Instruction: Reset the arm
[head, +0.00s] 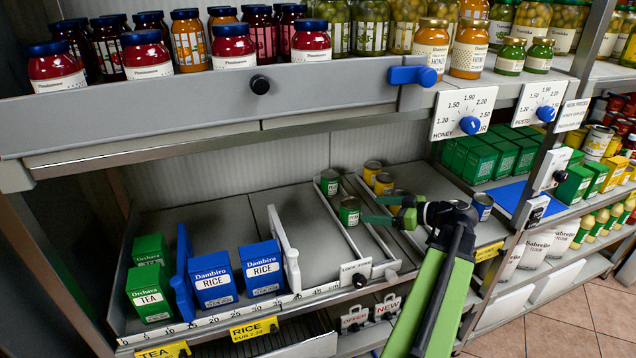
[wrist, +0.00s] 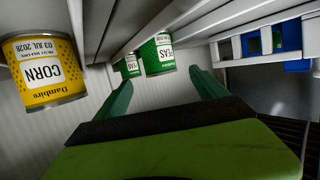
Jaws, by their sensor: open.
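My gripper (head: 371,209) is in the lower shelf bay in the head view, its green fingers pointing left. The jaws are open with nothing between them. A green can (head: 349,211) stands just left of the fingertips, and another green can (head: 329,184) stands behind it. In the wrist view the scene is upside down; my open gripper (wrist: 161,78) shows with two green peas cans, the nearer one (wrist: 158,56) beyond the fingertips. A yellow corn can (wrist: 45,75) is off to the left there. Whether a finger touches a can is unclear.
Rice boxes (head: 262,268) and a white divider (head: 284,250) stand left. The upper shelf edge (head: 220,105) overhangs the bay. Open floor (head: 560,325) shows at lower right.

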